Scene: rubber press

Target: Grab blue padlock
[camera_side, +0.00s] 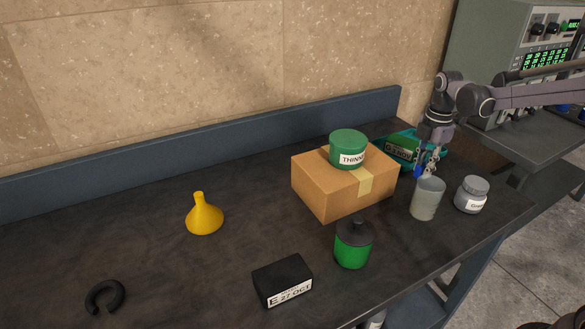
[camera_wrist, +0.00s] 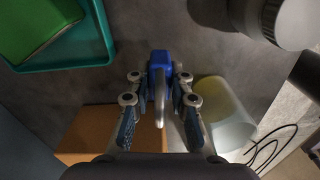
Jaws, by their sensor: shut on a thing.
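The blue padlock (camera_wrist: 160,63) shows in the wrist view between my fingertips, its grey metal shackle pointing back toward my palm. My gripper (camera_wrist: 160,79) is shut on the padlock. In the side view, my gripper (camera_side: 427,163) points down at the right part of the bench, between the green tray and the grey cup. The padlock (camera_side: 419,171) is small there and partly hidden by the fingers. I cannot tell whether it touches the bench.
A translucent grey cup (camera_side: 427,199) stands close in front of my gripper, with a grey jar (camera_side: 471,194) to its right. A cardboard box (camera_side: 337,197) bearing a green thinner tub (camera_side: 347,147) is to the left. A teal tray (camera_side: 405,165) holding a green block is behind.

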